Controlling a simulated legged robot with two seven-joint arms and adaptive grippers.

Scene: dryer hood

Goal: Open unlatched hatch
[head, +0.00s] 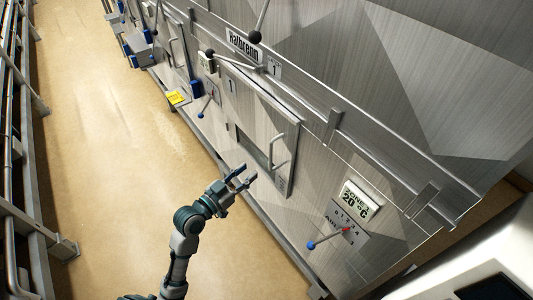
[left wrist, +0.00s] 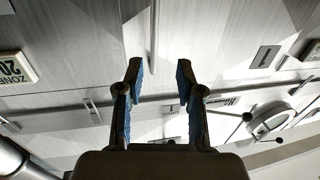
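The hatch (head: 245,92) is a brushed-metal panel in the side of the dryer hood, marked 1. It looks flush with the wall. A pale bar handle (head: 277,152) stands out near its lower right end, and a darker strip runs along its lower left side. My left gripper (head: 241,176) is just below and left of this handle, apart from it. Its two fingers are spread with nothing between them. The left wrist view shows the same open fingers with blue pads (left wrist: 158,90) facing the metal wall. My right gripper is in neither view.
A lever with a blue knob (head: 311,246) sticks out below the temperature display (head: 358,201). Another blue-knobbed lever (head: 200,115) is at the hatch's far left. The tan floor (head: 110,130) is clear between the hood and metal railings (head: 25,140).

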